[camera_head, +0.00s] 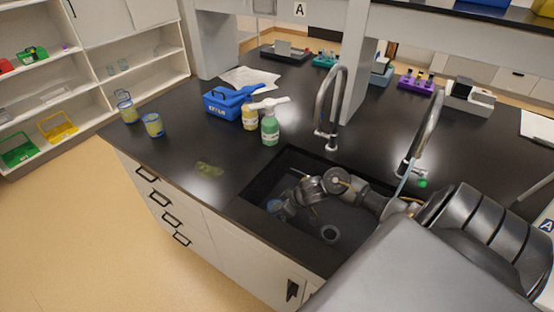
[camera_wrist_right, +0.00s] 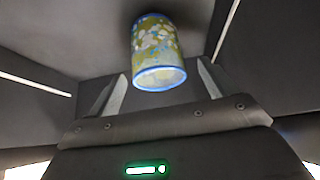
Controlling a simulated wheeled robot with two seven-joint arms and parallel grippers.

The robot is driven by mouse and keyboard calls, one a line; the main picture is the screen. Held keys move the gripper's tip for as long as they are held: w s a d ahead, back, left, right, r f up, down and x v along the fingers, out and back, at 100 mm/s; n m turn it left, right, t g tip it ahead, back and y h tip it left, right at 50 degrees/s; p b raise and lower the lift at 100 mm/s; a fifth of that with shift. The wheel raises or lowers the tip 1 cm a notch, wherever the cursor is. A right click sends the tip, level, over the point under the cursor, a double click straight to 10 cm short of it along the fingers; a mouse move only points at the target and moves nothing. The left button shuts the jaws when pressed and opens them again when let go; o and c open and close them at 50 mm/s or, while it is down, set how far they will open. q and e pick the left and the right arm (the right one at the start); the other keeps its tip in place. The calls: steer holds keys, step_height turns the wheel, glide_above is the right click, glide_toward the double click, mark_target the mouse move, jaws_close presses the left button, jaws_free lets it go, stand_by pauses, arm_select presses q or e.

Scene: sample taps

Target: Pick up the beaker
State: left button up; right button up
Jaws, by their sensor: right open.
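A beaker with a blue rim and a mottled yellow, white and blue wall (camera_wrist_right: 157,45) is in the right wrist view, just beyond my fingertips and roughly centred between them. In the head view its bluish rim (camera_head: 273,206) shows low in the sink, at the left wall, partly hidden by my gripper. My right gripper (camera_head: 284,209) reaches down into the sink. Its two fingers stand apart with nothing held between them in the wrist view (camera_wrist_right: 162,78). I cannot tell whether a finger touches the beaker. My left gripper is not in view.
The black sink (camera_head: 262,187) has walls close around my arm; a round ring-like drain (camera_head: 330,233) is on its floor. Two taps (camera_head: 325,110) (camera_head: 420,140) stand behind. Two yellowish beakers (camera_head: 128,110) (camera_head: 153,126), bottles (camera_head: 270,130) and a blue carrier (camera_head: 222,106) stand on the counter.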

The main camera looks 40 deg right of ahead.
steer(key=x, duration=0.4)
steer(key=shift+w+d+f, duration=0.1)
steer(key=shift+w+f, duration=0.1)
steer(key=shift+w, duration=0.05)
steer(key=shift+s, duration=0.1)
steer(key=c, duration=1)
steer(key=shift+r, duration=0.1)
